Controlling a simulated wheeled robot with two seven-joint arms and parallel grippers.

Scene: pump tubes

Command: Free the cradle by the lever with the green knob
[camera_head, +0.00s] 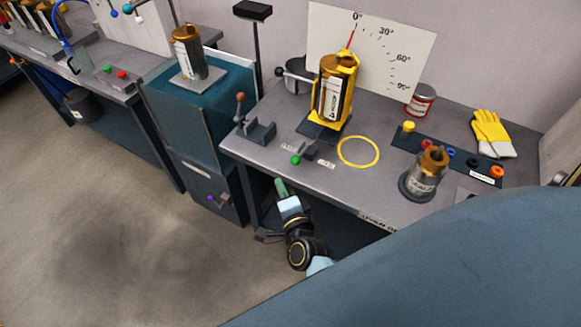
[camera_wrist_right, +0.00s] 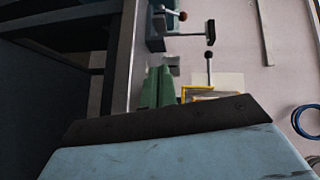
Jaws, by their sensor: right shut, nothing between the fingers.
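The green knob (camera_head: 295,160) is on a short lever at the front of the workbench, left of the yellow ring mark. The yellow cradle (camera_head: 322,112) stands behind it and holds a silver tube (camera_head: 336,95) with a copper-coloured top, roughly upright. A yellow edge of the cradle (camera_wrist_right: 197,91) also shows in the wrist view. My right gripper (camera_head: 281,187) is shut and empty, with green fingers, just in front of the bench edge, below and left of the green knob. Its fingers (camera_wrist_right: 157,86) show in the wrist view, where I cannot make out the green knob. My left gripper is not in view.
A brown-knobbed lever (camera_head: 240,97) stands at the bench's left corner. A dial board (camera_head: 385,50) is behind the cradle, with a red pointer near 0°.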

